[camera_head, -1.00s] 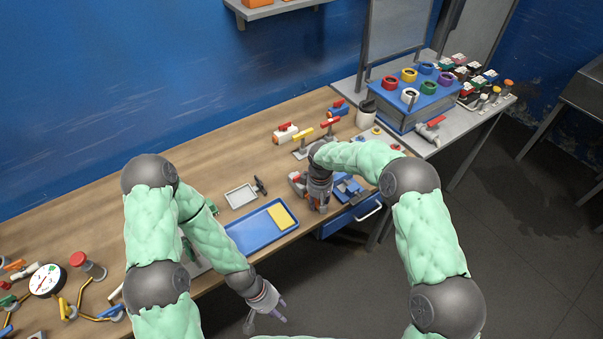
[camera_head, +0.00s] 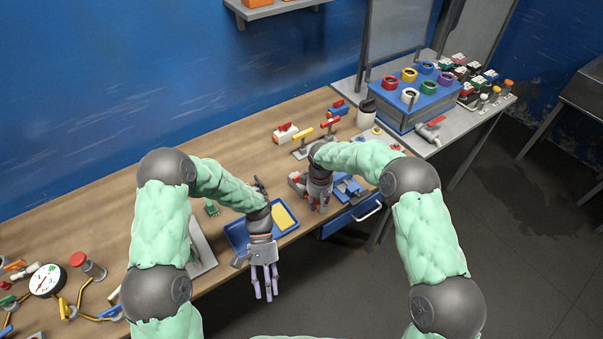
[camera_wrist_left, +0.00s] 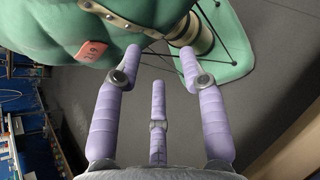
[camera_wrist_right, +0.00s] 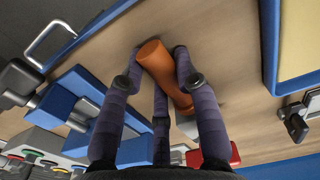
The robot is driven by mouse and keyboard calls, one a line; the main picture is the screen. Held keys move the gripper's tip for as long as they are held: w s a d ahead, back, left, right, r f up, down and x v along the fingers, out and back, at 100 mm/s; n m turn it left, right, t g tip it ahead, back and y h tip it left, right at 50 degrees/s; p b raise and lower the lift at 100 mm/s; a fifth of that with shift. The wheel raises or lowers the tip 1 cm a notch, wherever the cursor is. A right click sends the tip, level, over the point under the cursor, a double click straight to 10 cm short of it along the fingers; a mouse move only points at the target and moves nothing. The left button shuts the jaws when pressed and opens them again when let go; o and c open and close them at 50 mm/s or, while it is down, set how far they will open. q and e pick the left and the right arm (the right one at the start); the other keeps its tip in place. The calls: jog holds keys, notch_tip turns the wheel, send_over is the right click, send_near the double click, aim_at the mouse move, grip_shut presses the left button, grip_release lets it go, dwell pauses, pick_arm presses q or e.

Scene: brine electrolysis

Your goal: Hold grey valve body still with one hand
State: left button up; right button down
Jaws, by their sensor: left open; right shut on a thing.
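My right gripper (camera_head: 320,204) points down at the bench's front edge, right of the blue tray. In the right wrist view its fingers (camera_wrist_right: 157,75) are shut on an orange cylindrical part (camera_wrist_right: 160,65). A small light grey part (camera_wrist_right: 187,126) shows at the cylinder's lower end, partly hidden by a finger. A grey and red piece (camera_head: 297,181) sits just left of this gripper; I cannot tell whether it is the grey valve body. My left gripper (camera_head: 264,290) is open and empty, pointing down in front of the bench edge. Its spread fingers (camera_wrist_left: 160,70) hold nothing.
The blue tray (camera_head: 234,228) with a yellow pad (camera_head: 284,217) lies partly under my left wrist. A blue holder (camera_head: 348,188) stands right of my right gripper, above an open drawer (camera_head: 350,218). Several valves stand farther back. A gauge (camera_head: 46,281) is far left.

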pick_arm(q)
jog(key=w+r+t+h, duration=0.1)
jog(key=w+r+t, duration=0.1)
jog(key=w, duration=0.6)
jog(key=w+r+t+h, duration=0.1)
jog(key=w+r+t, duration=0.1)
jog(key=w, duration=0.6)
jog(key=w+r+t+h, duration=0.1)
jog(key=w+r+t, duration=0.1)
jog(key=w, duration=0.6)
jog(key=shift+d+m+t+h, duration=0.3)
jog(key=shift+d+m+t, duration=0.1)
jog(key=shift+t, duration=0.2)
jog(key=w+a+r+m+t+y, duration=0.1)
jog(key=w+a+r+t, duration=0.25)
jog(key=w, duration=0.55)
notch_tip(320, 180, up, 9)
jog(key=m+y, duration=0.4)
jog(key=m, duration=0.3)
send_over(306, 192)
jog(key=w+a, duration=0.2)
jog(key=w, duration=0.2)
jog(key=shift+d+f, duration=0.15)
jog(key=shift+f, duration=5.9)
grip_shut()
